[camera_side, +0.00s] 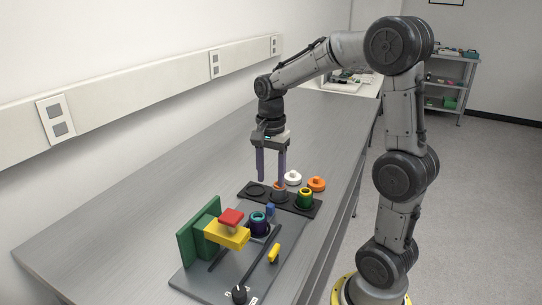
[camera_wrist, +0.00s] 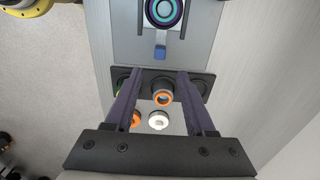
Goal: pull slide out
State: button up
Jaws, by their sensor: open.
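The slide with its small blue handle (camera_side: 270,209) sits on the grey base plate, carrying a dark purple and cyan ring (camera_side: 258,223). In the wrist view the blue handle (camera_wrist: 160,52) sticks out toward the black rack, and the ring (camera_wrist: 164,10) is partly cut off at the top edge. My gripper (camera_side: 271,180) is open and empty, pointing down above the black rack. It also shows in the wrist view (camera_wrist: 157,75), its fingers spread either side of a grey, orange-topped piece lower down. It is apart from the handle.
The black rack (camera_side: 246,197) holds the grey, orange-topped piece and a green-yellow ring (camera_side: 304,198). A white part (camera_side: 293,178) and an orange part (camera_side: 316,183) lie behind it.

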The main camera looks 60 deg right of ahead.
notch_tip(320, 180, up, 6)
dwell(0.5)
jog(key=s+a+r+n+t, duration=0.35)
jog(key=s+a+n, duration=0.25)
jog(key=s+a, duration=0.3)
jog(key=s+a+f+n+t, duration=0.2)
jog(key=s+a+f+n, duration=0.2)
jog(key=n, duration=0.8)
jog(key=shift+s+f, duration=0.3)
jog(key=shift+f, duration=0.25)
dwell(0.5)
